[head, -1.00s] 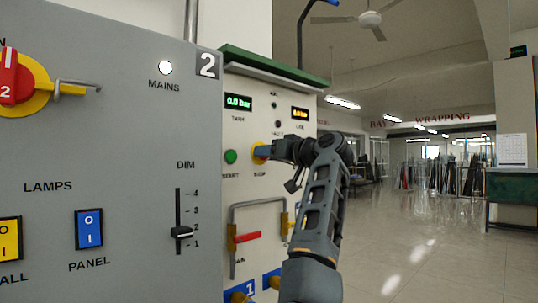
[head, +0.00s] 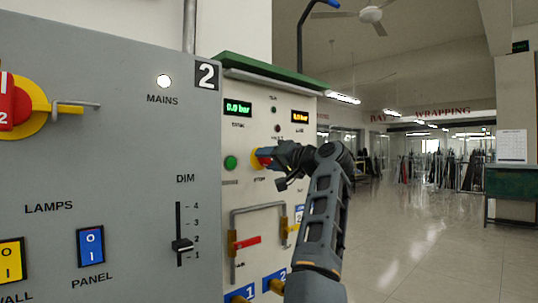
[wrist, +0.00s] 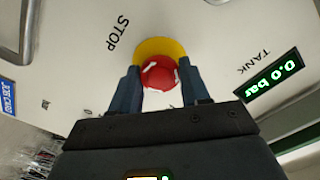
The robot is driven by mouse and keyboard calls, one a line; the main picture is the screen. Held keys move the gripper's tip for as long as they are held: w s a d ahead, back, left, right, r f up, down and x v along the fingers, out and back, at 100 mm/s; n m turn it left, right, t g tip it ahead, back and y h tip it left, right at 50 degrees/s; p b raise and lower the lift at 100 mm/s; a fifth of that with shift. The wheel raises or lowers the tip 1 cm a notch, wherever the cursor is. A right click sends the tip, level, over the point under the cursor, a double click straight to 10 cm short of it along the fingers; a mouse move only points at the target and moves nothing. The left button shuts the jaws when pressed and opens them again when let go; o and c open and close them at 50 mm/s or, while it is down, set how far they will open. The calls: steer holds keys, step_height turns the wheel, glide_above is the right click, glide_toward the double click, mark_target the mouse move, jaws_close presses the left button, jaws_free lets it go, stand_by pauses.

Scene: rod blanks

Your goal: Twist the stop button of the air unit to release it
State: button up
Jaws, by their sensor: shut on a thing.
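The stop button is a red knob (wrist: 160,73) with white marks on a yellow collar (wrist: 158,48), centred in the wrist view under the word STOP. In the head view its yellow collar (head: 262,157) shows at the left end of my gripper (head: 272,156). In the wrist view my gripper (wrist: 160,90) has a finger on each side of the red knob and is shut on it. The air unit (head: 240,190) is a cream panel under a green top. Its tank display (wrist: 273,76) reads 0.0 bar.
A green start button (head: 230,163) sits left of the stop button. A grey panel (head: 130,130) with switches stands close on the left. Open floor (head: 410,250) lies to the right.

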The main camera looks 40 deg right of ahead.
steer(key=shift+w+a+m+p, duration=0.1)
steer(key=shift+m+p, duration=0.45)
steer(key=shift+m, duration=0.45)
steer(key=o, duration=1.1)
steer(key=shift+c, duration=0.2)
steer(key=s+b, duration=0.1)
steer(key=s, duration=0.6)
steer(key=shift+s, duration=0.4)
